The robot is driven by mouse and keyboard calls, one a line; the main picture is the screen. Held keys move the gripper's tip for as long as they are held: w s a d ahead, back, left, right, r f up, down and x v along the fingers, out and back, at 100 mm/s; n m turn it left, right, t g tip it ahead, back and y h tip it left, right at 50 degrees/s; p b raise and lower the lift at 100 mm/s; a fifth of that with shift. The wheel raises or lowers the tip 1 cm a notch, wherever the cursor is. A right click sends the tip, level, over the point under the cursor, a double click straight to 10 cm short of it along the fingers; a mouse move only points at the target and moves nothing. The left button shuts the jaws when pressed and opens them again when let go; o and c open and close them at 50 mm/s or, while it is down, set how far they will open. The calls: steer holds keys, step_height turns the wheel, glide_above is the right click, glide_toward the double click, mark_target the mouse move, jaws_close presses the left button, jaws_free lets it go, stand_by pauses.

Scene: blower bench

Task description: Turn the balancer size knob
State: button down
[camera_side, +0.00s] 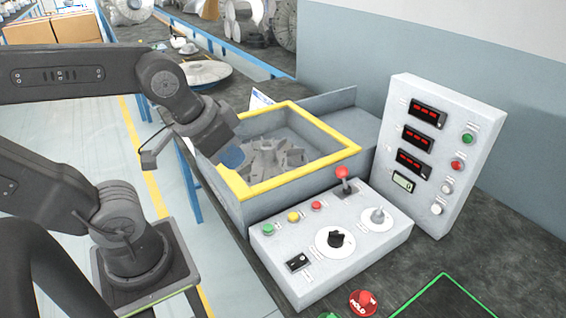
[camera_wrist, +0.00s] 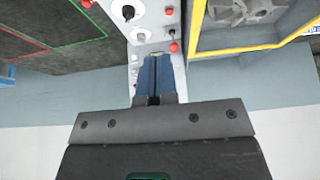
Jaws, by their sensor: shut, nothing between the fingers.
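In the side view the sloped grey control box (camera_side: 300,262) carries a black rotary knob (camera_side: 335,239) on a white round dial and a pale grey knob (camera_side: 377,215) on a second white dial. Their labels are too small to read, so I cannot tell which is the balancer size knob. In the wrist view the black knob (camera_wrist: 128,12) and pale knob (camera_wrist: 140,36) show near the top, ahead of the fingers. My gripper (camera_side: 232,158) has blue fingers and hangs over the left side of the yellow-rimmed bin, apart from the knobs. Its fingers (camera_wrist: 153,82) are shut and empty.
A red-topped joystick (camera_side: 343,173) stands up between the bin and the knobs. The yellow-rimmed bin (camera_side: 300,185) holds a grey bladed part. An upright panel (camera_side: 440,150) with red displays stands behind the box. A red button (camera_side: 362,302) and green-outlined mat (camera_side: 445,300) lie in front.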

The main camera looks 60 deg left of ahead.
mark_target(337, 233)
steer(key=c, duration=1.6)
jaws_free()
steer(key=shift+w+r, duration=0.1)
steer(key=shift+w, duration=0.15)
steer(key=o, duration=0.8)
steer(key=w+d+g, duration=0.1)
steer(key=w, duration=0.2)
steer(key=w+d+f+g, duration=0.1)
steer(key=w, duration=0.2)
steer(key=w+d+n+g, duration=0.1)
steer(key=w+d, duration=0.1)
steer(key=w, duration=0.2)
steer(key=shift+d+f, duration=0.1)
steer(key=shift+f, duration=0.15)
steer(key=shift+o, duration=0.6)
steer(key=w+d+f+g, duration=0.2)
steer(key=w+d+f, duration=0.3)
steer(key=w+f, duration=0.1)
steer(key=shift+w+f+n, duration=0.35)
steer(key=shift+w+n, duration=0.05)
steer(key=shift+w, duration=0.2)
steer(key=shift+g, duration=0.3)
steer(key=f, duration=1.4)
steer(key=shift+w+d+f, duration=0.2)
steer(key=c, duration=0.9)
